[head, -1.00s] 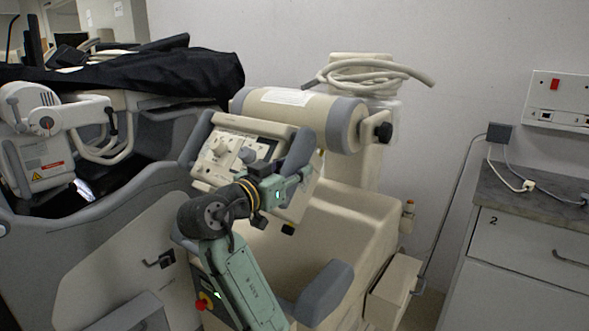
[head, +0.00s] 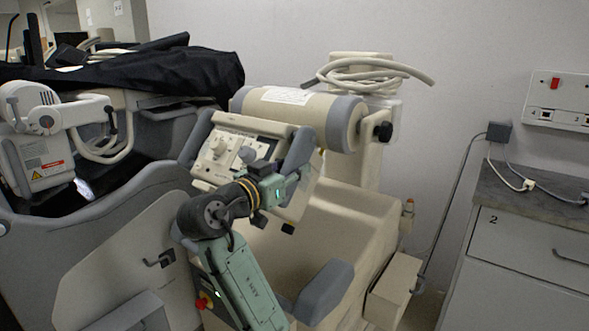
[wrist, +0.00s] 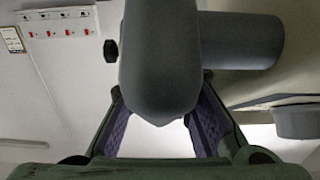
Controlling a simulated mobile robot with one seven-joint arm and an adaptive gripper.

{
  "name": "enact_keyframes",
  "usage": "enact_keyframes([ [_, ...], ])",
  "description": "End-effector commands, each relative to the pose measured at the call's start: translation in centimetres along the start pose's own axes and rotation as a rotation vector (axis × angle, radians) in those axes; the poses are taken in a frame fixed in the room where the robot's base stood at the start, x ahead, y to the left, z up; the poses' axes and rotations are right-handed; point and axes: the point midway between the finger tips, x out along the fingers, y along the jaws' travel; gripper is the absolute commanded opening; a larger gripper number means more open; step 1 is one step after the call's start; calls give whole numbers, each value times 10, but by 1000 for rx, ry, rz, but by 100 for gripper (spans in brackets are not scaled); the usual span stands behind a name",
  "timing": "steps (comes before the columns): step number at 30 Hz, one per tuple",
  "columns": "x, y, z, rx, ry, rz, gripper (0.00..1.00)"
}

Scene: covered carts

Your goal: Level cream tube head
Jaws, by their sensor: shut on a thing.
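The cream tube head (head: 308,118) is a thick horizontal cylinder with grey end bands. Its right end sits slightly lower in the head view. A cream control panel (head: 228,162) with knobs and thick grey side handles hangs below it. My gripper (head: 289,203) is at the right side of this panel, its fingers mostly hidden in the head view. In the wrist view my gripper (wrist: 160,110) has its purple-padded fingers on either side of a thick grey handle (wrist: 158,60) and is shut on it. The exact contact is partly covered by the handle.
A black cover (head: 170,75) drapes the cart at the left, beside a white and grey device (head: 45,150). A coiled hose (head: 365,75) lies atop the column. A cabinet (head: 530,245) stands at right, with some floor before it.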

Motion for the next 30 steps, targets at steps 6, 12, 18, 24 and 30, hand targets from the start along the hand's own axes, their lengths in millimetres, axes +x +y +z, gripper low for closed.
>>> enact_keyframes([
  [6,1,0,11,0,26,0,0],
  [12,6,0,31,0,87,1,0],
  [18,13,0,54,-1,178,2,0],
  [24,24,1,76,-2,277,4,0],
  [30,36,1,95,-2,375,5,0],
])
